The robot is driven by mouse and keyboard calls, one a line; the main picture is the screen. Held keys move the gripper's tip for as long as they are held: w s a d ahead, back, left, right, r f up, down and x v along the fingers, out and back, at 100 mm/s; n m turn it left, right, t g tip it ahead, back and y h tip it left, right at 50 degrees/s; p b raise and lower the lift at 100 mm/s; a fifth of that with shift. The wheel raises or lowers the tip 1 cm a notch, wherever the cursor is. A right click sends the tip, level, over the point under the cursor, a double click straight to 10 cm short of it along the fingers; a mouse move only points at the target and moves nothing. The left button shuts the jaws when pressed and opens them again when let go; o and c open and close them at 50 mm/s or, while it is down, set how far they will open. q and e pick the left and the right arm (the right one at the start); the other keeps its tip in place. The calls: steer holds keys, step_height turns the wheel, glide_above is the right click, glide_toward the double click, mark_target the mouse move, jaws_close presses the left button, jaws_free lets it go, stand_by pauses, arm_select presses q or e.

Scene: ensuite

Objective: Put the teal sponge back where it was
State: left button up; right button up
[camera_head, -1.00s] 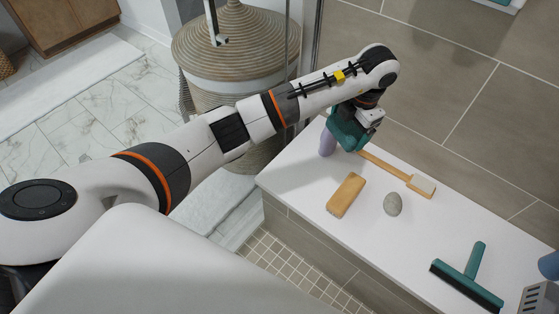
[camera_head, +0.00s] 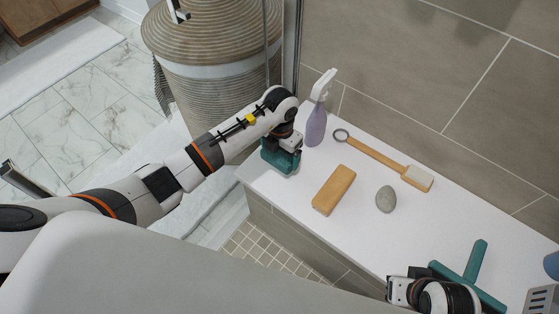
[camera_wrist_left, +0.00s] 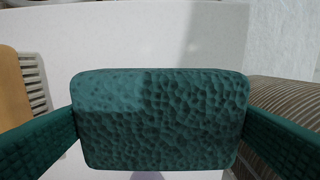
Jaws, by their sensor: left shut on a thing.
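The teal sponge (camera_wrist_left: 160,118), with a pitted surface, fills the middle of the left wrist view. My left gripper (camera_head: 281,158) is shut on it, a teal finger on each side. In the head view the gripper is at the left end of the white bench (camera_head: 290,200), left of the purple spray bottle. Finger and sponge colours blend there, and I cannot tell whether the sponge touches the bench. My right gripper (camera_head: 398,290) shows at the bottom right by the squeegee; its fingers are not clear.
A woven basket (camera_head: 212,75) stands behind my left arm. A tiled wall backs the bench.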

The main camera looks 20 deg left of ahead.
mark_target(280, 161)
arm_select(q)
steer(key=shift+f+b, duration=0.45)
steer(key=shift+f, duration=1.5)
arm_select(e)
steer(key=shift+s+r, duration=0.3)
steer(key=shift+r, duration=0.35)
arm_select(q)
steer(key=o, duration=0.6)
